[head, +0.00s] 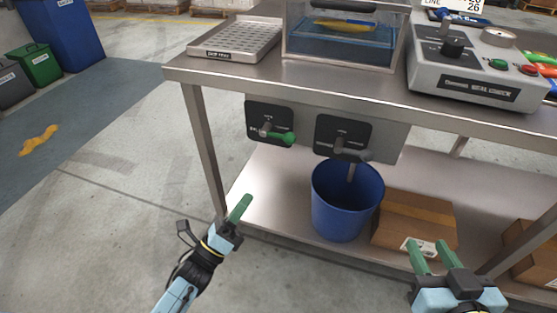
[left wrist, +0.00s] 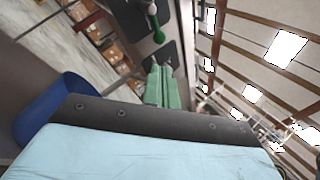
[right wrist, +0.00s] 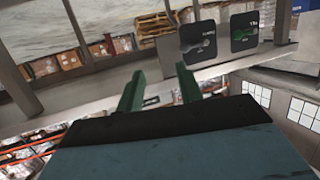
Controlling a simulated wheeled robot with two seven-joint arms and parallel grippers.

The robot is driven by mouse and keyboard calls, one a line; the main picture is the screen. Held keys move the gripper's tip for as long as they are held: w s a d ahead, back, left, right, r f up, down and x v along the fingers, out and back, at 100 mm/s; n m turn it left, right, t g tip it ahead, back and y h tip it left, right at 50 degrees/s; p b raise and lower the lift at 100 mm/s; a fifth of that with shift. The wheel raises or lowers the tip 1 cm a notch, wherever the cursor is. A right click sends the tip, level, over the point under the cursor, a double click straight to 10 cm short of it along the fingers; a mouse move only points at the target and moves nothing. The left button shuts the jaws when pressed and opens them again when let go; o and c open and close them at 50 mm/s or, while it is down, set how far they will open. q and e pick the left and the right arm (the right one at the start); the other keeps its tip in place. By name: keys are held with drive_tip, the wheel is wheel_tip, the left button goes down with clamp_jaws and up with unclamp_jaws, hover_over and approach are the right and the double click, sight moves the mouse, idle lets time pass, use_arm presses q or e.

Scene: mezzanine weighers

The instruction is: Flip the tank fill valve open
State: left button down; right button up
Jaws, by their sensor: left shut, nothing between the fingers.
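Two valves on dark plates are mounted on the panel under the table's front edge. The left valve has a green lever (head: 281,137) pointing right; it also shows in the left wrist view (left wrist: 158,31). The right valve has a grey lever (head: 352,153) above the bucket. The plate lettering is too small to read, so I cannot tell which is the tank fill valve. The clear tank (head: 345,48) stands on the table above them. My left gripper (head: 246,198) is shut and empty, below and left of the green lever, apart from it. My right gripper (head: 420,250) is open and empty at lower right.
A blue bucket (head: 335,214) and a cardboard box (head: 414,220) stand on the lower shelf (head: 262,190). A perforated tray (head: 235,42) and a grey control box (head: 465,75) are on the tabletop. The table leg (head: 203,150) rises left of the valves.

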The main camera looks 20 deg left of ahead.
sight(286, 143)
use_arm(q)
drive_tip(key=shift+w+r, duration=0.1)
